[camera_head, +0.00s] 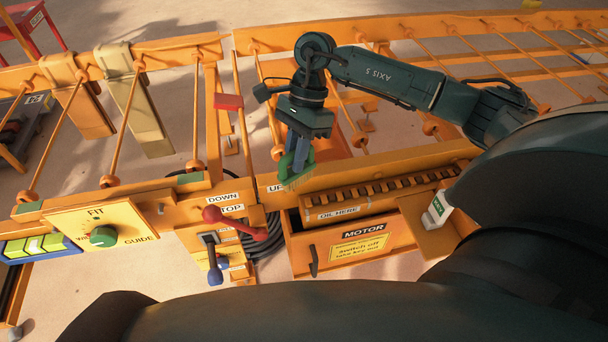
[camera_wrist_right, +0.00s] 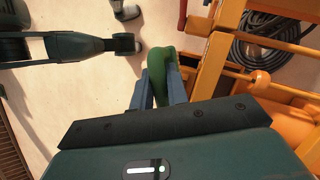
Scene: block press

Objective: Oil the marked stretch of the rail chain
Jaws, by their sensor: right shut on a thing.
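The rail chain (camera_head: 370,190) is a dark toothed strip along the orange beam at the front. Below it a white label (camera_head: 338,212) reads "OIL HERE". My right gripper (camera_head: 299,155) is shut on a green brush (camera_head: 290,168) with pale bristles pointing down, near the left end of the chain. I cannot tell whether the bristles touch anything. In the right wrist view the green brush handle (camera_wrist_right: 162,75) sits between the blue fingers. A small white-and-green container (camera_head: 437,208) stands on an orange shelf right of the chain. My left gripper is not in view.
The motor box (camera_head: 350,250) with a yellow notice is below the chain. Red (camera_head: 235,222) and blue (camera_head: 214,262) handled levers are to its left, beside a coiled black hose (camera_head: 266,243). A fit guide panel (camera_head: 98,232) is further left. Orange rails run behind my right arm.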

